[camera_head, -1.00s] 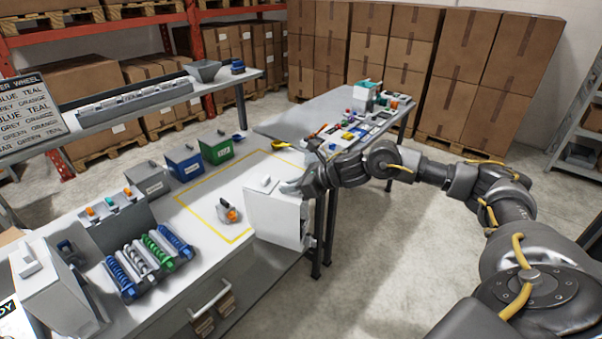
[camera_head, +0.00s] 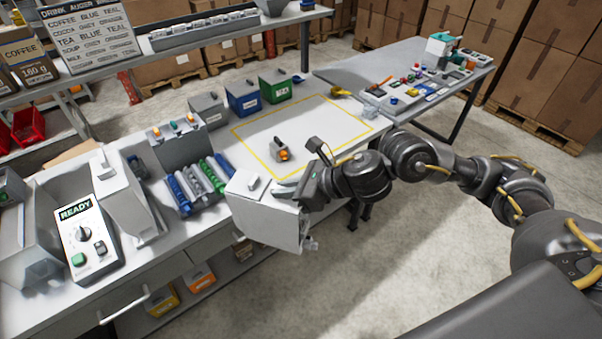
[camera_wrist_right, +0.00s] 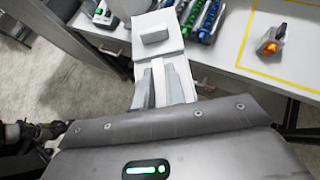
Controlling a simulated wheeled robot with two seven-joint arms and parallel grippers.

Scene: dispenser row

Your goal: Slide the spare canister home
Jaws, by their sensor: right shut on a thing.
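The spare canister, a pale grey box with a small knob on its lid (camera_head: 268,212), hangs upright or nearly so over the front edge of the workbench. My right gripper (camera_head: 288,190) is shut on it from the right. The canister's top and knob also show in the right wrist view (camera_wrist_right: 155,40), with the gripper fingers (camera_wrist_right: 160,85) at its near side. The dispenser with a READY panel (camera_head: 82,240) stands at the left. A similar pale canister (camera_head: 128,200) stands beside the panel. The held canister is well to the right of them. My left gripper is not in view.
A rack of blue, grey and green augers (camera_head: 197,184) lies between dispenser and held canister. A yellow-outlined area holds a small grey-and-orange part (camera_head: 281,152). Grey, blue and green bins (camera_head: 276,88) stand behind. A second table (camera_head: 345,75) is at back right.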

